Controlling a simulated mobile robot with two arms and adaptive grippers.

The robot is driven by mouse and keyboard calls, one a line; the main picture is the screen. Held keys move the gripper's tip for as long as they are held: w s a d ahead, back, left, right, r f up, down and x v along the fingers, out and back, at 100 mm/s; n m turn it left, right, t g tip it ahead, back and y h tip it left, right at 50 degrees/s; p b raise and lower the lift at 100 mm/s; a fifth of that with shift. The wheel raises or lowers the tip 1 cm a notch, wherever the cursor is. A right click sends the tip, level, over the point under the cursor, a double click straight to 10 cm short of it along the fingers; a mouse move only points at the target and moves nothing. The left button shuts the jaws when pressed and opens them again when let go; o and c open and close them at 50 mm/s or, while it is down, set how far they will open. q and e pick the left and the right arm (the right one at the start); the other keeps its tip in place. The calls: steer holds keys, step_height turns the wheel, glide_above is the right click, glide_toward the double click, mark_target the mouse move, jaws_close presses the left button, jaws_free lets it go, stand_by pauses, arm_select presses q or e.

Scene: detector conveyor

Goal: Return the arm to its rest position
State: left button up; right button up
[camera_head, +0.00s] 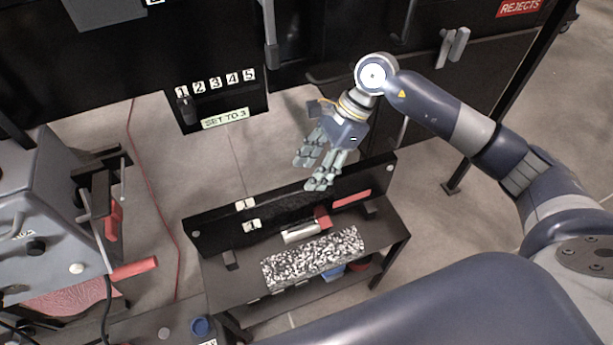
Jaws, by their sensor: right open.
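My right arm (441,114) comes in from the right and reaches over the low black bench. My right gripper (320,166) hangs at its end with its grey fingers spread open and nothing between them. It is above the back edge of the bench, apart from the things on it. My left gripper is not in view.
The black bench (228,287) holds a speckled black-and-white block (312,257) and a red-and-white piece (306,229). Behind stands a black panel with a numbered selector (187,110) and a "SET TO 3" label (225,119). A grey machine (50,215) with red handles stands at left.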

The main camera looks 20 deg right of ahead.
steer(key=shift+d+r, duration=0.1)
steer(key=shift+r, duration=0.15)
stand_by(0.5)
